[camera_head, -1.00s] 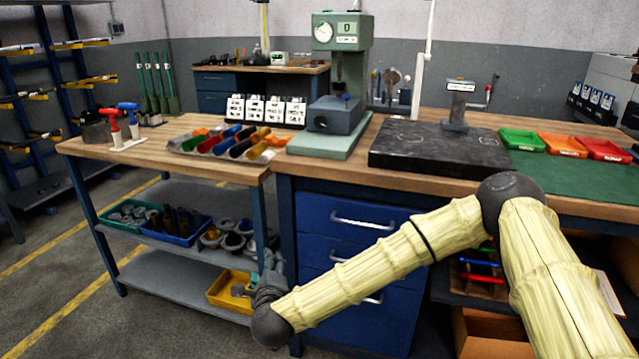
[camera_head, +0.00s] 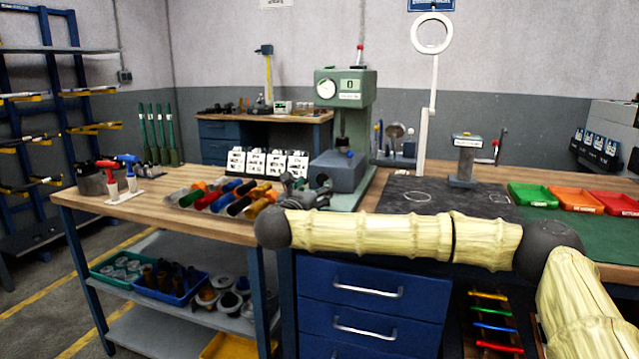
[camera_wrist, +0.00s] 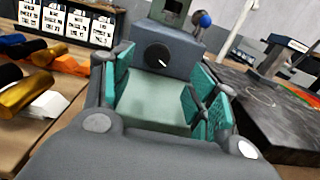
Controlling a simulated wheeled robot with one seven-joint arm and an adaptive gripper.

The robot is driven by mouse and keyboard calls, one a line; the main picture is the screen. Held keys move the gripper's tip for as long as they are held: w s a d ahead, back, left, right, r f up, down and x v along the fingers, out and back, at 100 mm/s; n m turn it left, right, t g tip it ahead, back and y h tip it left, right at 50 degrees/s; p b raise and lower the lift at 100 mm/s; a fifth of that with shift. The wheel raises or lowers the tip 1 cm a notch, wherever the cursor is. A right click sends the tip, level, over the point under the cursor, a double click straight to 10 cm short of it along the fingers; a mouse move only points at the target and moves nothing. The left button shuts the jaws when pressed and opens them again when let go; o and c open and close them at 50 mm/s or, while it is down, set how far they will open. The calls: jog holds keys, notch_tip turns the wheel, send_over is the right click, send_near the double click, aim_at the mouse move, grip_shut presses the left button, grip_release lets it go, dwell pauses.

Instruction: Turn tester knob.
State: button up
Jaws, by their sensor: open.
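The green tester (camera_head: 352,88), with a round dial and a small display, stands on the bench behind my gripper. Its dark grey lower block (camera_head: 345,172) also shows in the wrist view (camera_wrist: 182,66). In the wrist view the black round knob (camera_wrist: 158,56) with a white pointer mark is on the block's front face. In the head view the knob (camera_head: 323,180) is small and close to my gripper's fingers. My gripper (camera_head: 305,190) is open and empty in front of the tester. In the wrist view its teal-padded fingers (camera_wrist: 160,88) are spread, with the knob beyond them, apparently untouched.
A lever with a blue ball (camera_wrist: 206,19) is right of the knob. Coloured cylinders (camera_head: 235,197) lie on a tray to the left, with white labelled cards (camera_head: 268,162) behind. A dark plate (camera_head: 400,195) with a stand (camera_head: 464,160) is at the right.

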aim_at(322, 182)
jog(key=x, duration=0.7)
jog(key=shift+w+a+f, duration=0.1)
jog(key=shift+w+f, duration=0.1)
jog(key=shift+f, duration=0.2)
jog(key=c, duration=1)
jog(key=shift+f, duration=0.1)
